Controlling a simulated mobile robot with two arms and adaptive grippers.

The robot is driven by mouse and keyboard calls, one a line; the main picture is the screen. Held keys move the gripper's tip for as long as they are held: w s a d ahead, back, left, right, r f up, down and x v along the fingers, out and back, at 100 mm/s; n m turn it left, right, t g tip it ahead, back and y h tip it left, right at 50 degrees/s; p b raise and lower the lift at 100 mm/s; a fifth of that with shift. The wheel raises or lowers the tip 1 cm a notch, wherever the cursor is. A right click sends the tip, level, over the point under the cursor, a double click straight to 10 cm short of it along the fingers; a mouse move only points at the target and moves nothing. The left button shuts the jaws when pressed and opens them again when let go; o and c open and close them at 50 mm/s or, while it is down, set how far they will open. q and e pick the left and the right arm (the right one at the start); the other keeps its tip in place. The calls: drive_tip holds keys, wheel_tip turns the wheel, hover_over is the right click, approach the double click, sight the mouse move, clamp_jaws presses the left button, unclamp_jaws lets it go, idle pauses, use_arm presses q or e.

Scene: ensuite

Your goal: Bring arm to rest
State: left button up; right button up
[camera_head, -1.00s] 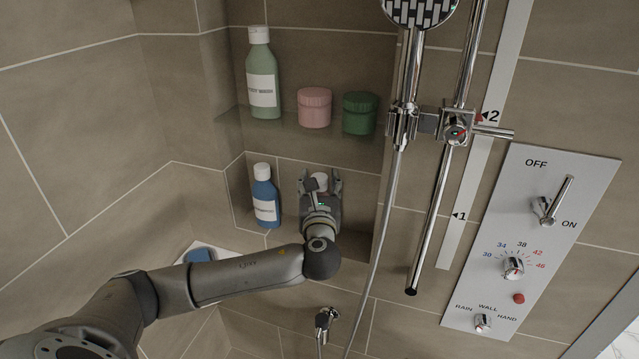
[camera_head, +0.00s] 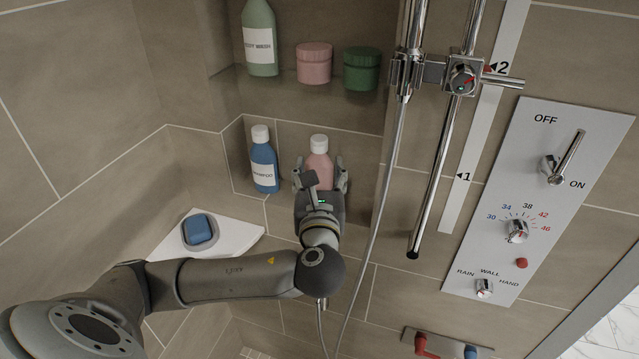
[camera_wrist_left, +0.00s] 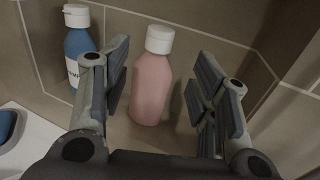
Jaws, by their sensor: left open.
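My left gripper (camera_head: 321,178) is at the lower wall niche, in front of a pink bottle (camera_head: 319,160) with a white cap. In the left wrist view, its fingers (camera_wrist_left: 163,95) are spread open. The pink bottle (camera_wrist_left: 152,80) stands upright beyond and between them, with a visible gap to the right finger; whether the left finger touches it I cannot tell. The bottle's lower part is hidden by the gripper in the head view. My left arm (camera_head: 215,278) reaches in from the lower left. My right gripper is not in view.
A blue shampoo bottle (camera_head: 264,163) stands left of the pink one. The shelf above holds a green body wash bottle (camera_head: 259,40), a pink jar (camera_head: 314,64) and a green jar (camera_head: 361,70). A shower hose (camera_head: 385,190), rail (camera_head: 440,150) and control panel (camera_head: 540,190) are to the right.

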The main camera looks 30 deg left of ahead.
use_arm(q)
drive_tip(key=shift+v, duration=0.75)
